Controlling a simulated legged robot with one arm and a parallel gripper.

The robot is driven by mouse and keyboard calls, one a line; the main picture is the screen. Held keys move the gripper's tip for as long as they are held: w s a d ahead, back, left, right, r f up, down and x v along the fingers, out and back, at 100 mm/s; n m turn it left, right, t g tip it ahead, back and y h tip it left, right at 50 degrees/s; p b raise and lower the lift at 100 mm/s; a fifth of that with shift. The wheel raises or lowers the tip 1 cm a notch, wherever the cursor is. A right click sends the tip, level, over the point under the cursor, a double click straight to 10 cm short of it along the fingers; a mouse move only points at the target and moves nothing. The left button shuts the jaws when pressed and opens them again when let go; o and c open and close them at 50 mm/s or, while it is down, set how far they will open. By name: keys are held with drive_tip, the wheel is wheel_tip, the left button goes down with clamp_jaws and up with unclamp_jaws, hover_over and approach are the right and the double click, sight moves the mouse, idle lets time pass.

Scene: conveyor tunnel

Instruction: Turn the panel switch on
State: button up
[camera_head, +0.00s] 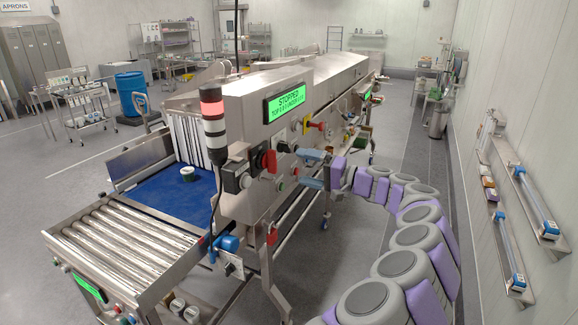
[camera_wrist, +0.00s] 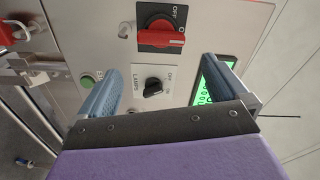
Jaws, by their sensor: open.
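In the wrist view, a small black knob (camera_wrist: 153,88) sits on a white plate lettered LAMPS, with OFF and ON marks. A larger red rotary switch (camera_wrist: 162,34) on a black plate marked OFF is beside it. Which of them is the panel switch I cannot tell for sure. My gripper (camera_wrist: 160,75) is open and empty, its blue-grey fingers either side of the black knob in this view. Contact is not visible. In the head view my gripper (camera_head: 304,168) is beside the machine's front panel, to the right of a red handle (camera_head: 266,160).
A green STOPPED display (camera_head: 286,102) and a red-lit signal tower (camera_head: 212,120) are on the machine. A green button (camera_wrist: 86,82) and a red padlock (camera_wrist: 7,33) are near my fingers. A roller conveyor (camera_head: 125,235) is at left. The floor behind my arm is clear.

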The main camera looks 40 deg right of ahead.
drive_tip(key=v, duration=0.8)
drive_tip(key=shift+s+d, duration=0.15)
drive_tip(key=shift+d, duration=0.1)
